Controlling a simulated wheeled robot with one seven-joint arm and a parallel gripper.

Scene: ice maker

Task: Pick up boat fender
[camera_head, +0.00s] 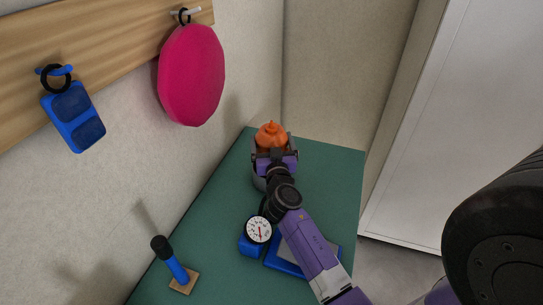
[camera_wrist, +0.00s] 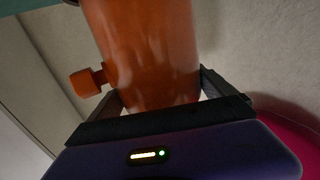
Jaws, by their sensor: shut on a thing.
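The orange object, which looks like the boat fender (camera_head: 271,133), has a rounded body and a small knob on top. A short orange knob sticks out at left.
The green table (camera_head: 325,175) stands against the wall. A dial gauge (camera_head: 258,230) and a blue tray (camera_head: 285,267) lie near my arm. A blue handle on a wooden base (camera_head: 175,265) stands front left. A pink disc (camera_head: 192,75) and blue item (camera_head: 74,117) hang on the wall.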

